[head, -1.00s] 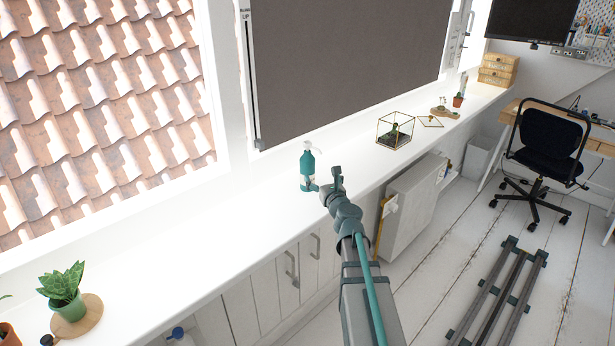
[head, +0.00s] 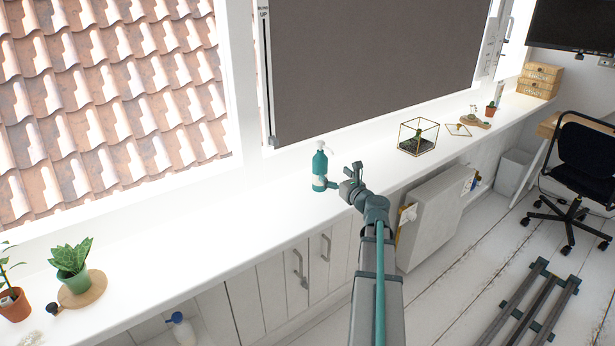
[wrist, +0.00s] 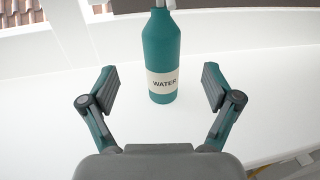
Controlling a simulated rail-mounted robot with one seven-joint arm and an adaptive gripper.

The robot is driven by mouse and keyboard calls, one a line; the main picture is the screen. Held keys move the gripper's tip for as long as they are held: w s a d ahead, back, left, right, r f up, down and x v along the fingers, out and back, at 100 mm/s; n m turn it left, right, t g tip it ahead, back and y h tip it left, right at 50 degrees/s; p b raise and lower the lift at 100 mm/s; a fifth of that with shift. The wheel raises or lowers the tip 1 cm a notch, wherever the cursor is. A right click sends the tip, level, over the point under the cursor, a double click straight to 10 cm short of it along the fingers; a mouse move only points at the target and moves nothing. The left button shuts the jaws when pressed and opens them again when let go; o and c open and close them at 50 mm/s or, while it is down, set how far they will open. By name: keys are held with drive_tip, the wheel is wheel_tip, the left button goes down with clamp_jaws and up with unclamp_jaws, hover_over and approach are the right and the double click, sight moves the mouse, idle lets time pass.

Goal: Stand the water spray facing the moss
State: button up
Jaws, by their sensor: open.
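The water spray (head: 319,168) is a teal bottle with a white spray head. It stands upright on the white window ledge. In the wrist view the spray bottle (wrist: 163,55) shows a cream label reading WATER; its top is cut off. My gripper (head: 344,179) is open just to the right of the bottle in the head view. In the wrist view the bottle stands centred just beyond my spread fingers (wrist: 160,86), which do not touch it. A glass terrarium (head: 404,145) with a gold frame stands farther right along the ledge, with green growth inside; I cannot tell whether this is the moss.
A potted plant (head: 72,264) stands on a round wooden board at the lower left. A small cactus (head: 490,108) and wicker boxes (head: 540,80) stand at the far right of the ledge. The ledge (head: 200,220) left of the bottle is clear. A grey radiator (head: 440,215) is below.

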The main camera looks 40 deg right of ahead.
sight(324, 165)
drive_tip(key=w, duration=0.3)
drive_tip(key=w+d+p, duration=0.1)
drive_tip(key=w, duration=0.6)
drive_tip(key=shift+d+p, duration=0.25)
drive_tip(key=shift+p, duration=0.05)
drive_tip(key=shift+c, duration=0.3)
clamp_jaws()
